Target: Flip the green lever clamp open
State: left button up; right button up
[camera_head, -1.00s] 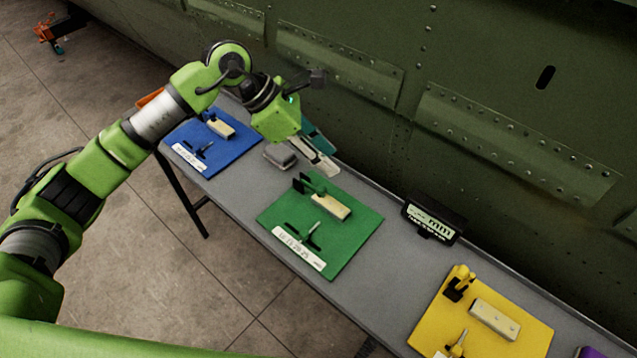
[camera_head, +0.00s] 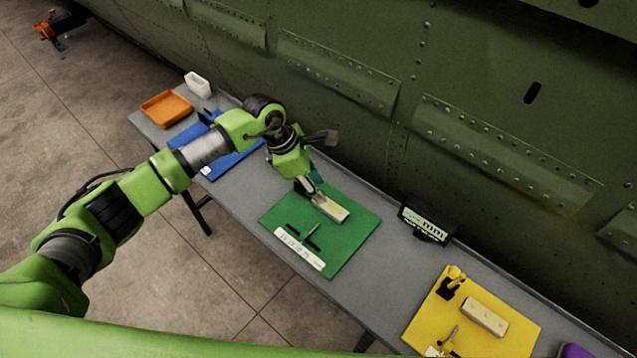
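The green board (camera_head: 345,250) lies on the grey table. It carries a pale block (camera_head: 331,208), a small metal and black clamp part (camera_head: 309,232) and a white label strip (camera_head: 299,249) along its front edge. The green lever clamp by the block is mostly hidden behind my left gripper (camera_head: 312,190). That gripper points down at the upper left of the board, beside the block, at or just above the clamp. Its fingers are small and partly hidden, so I cannot tell whether they are open or touching. My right gripper is not in view.
The blue board (camera_head: 222,165) lies left, partly behind my arm, with an orange tray (camera_head: 166,108) and a white container (camera_head: 198,84) beyond. A display box (camera_head: 427,224) stands at right, near the yellow board (camera_head: 431,308). The dark green fuselage wall (camera_head: 480,90) rises behind the table.

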pick_arm(q)
jog(key=shift+d+f, duration=0.2)
jog(key=shift+f, duration=0.35)
grip_shut()
jog(key=shift+w+f+b, duration=0.1)
jog(key=shift+b, duration=0.3)
jog(key=g+h+b, duration=0.1)
jog(key=b, duration=0.4)
jog(key=w+a+r+g+h+b, duration=0.1)
jog(key=h+b, duration=0.1)
jog(key=b, duration=0.3)
jog(key=a+r+n+g+h+b, duration=0.1)
jog(key=h+b, duration=0.1)
jog(key=b, duration=0.2)
jog(key=shift+w+a+r+b, duration=0.1)
jog(key=shift+w+a+b, duration=0.05)
jog(key=shift+w+b, duration=0.25)
jog(key=shift+a+r+g+h+b, duration=0.2)
jog(key=shift+r+g+h+b, duration=0.15)
jog(key=shift+b, duration=0.3)
